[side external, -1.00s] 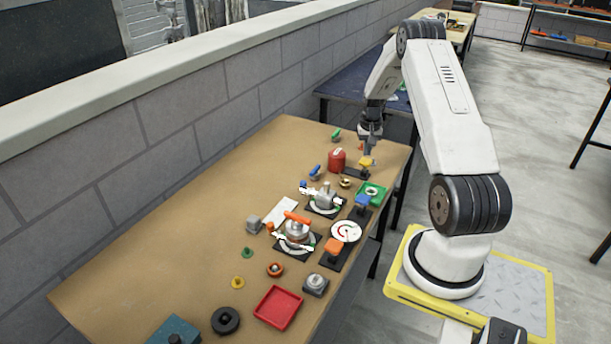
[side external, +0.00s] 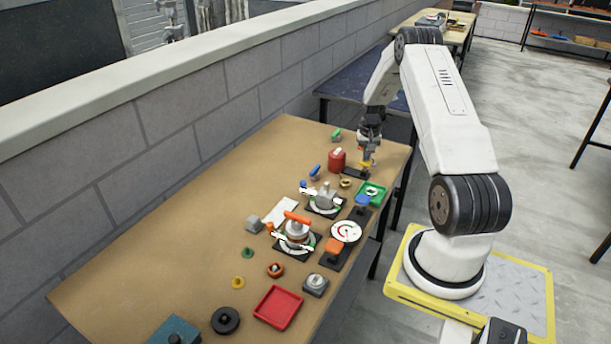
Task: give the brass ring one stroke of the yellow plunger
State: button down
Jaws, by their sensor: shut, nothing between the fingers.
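The yellow plunger (side external: 366,166) stands at the far right of the bench on a small dark base (side external: 354,174). My gripper (side external: 368,159) points down directly over the plunger and is shut, with nothing held. Its tips overlap the plunger's top and seem to touch it. The fingers partly hide the yellow cap, so how far it is pressed is hard to tell. A small brass ring (side external: 346,183) lies on the bench just in front of the dark base.
A red canister (side external: 337,161) stands left of the plunger. A green tray (side external: 372,193) and a blue-topped plunger (side external: 362,201) are nearer. Dial fixtures with an orange handle (side external: 297,218) fill the middle. The left bench top (side external: 150,260) is mostly clear.

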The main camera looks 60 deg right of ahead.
jog(key=shift+f, duration=1.25)
jog(key=shift+r, duration=2.3)
jog(key=shift+r, duration=0.1)
jog(key=shift+r, duration=2.4)
jog(key=shift+w+a, duration=0.1)
